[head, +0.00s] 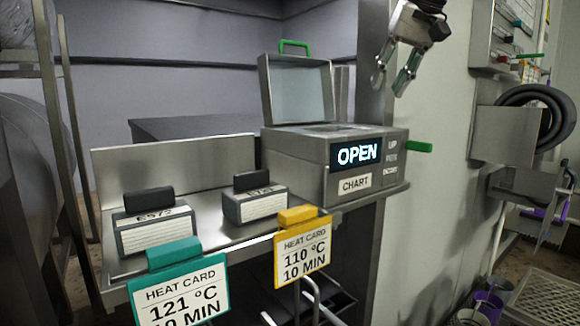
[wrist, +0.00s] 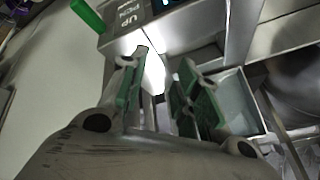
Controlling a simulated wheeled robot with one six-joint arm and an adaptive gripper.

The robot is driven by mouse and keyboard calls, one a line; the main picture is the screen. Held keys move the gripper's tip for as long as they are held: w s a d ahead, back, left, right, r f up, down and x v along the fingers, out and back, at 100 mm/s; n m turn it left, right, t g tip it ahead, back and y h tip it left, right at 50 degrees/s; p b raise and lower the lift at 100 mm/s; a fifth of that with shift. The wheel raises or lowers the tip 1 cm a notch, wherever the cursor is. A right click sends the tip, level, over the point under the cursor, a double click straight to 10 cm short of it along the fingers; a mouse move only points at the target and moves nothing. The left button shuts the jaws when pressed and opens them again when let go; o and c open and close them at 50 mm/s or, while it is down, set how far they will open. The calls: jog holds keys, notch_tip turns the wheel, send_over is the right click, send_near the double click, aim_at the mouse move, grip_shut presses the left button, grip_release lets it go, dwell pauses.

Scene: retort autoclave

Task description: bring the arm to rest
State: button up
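My gripper (head: 394,80) hangs at the upper right of the head view, above and a little to the right of the chart recorder. Its two green-padded fingers are apart with nothing between them. The wrist view also shows the gripper (wrist: 158,85) with both fingers spread and empty. The recorder (head: 300,168) is a grey box with its green-handled lid (head: 300,90) raised. Its display (head: 356,153) reads OPEN. In the wrist view the open lid (wrist: 240,105) lies beyond the right finger.
Two grey blocks, one labelled E572 (head: 156,232) and a smaller one (head: 256,205), stand on the metal shelf (head: 215,232). A teal heat card (head: 180,290) and a yellow one (head: 302,250) hang at its front edge. A coiled hose (head: 535,110) hangs on the right wall.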

jog(key=s+d+f+h, duration=0.1)
jog(key=s+d+f, duration=0.4)
jog(key=f, duration=0.4)
jog(key=s+d+f+h, duration=0.1)
jog(key=s+d+f, duration=0.4)
jog(key=s+f, duration=0.3)
jog(key=s+d+f+n+g, duration=0.1)
jog(key=s+d+f, duration=0.5)
jog(key=f, duration=0.5)
jog(key=shift+s+f+h, duration=0.25)
jog(key=shift+s+h, duration=0.15)
jog(key=shift+s, duration=0.3)
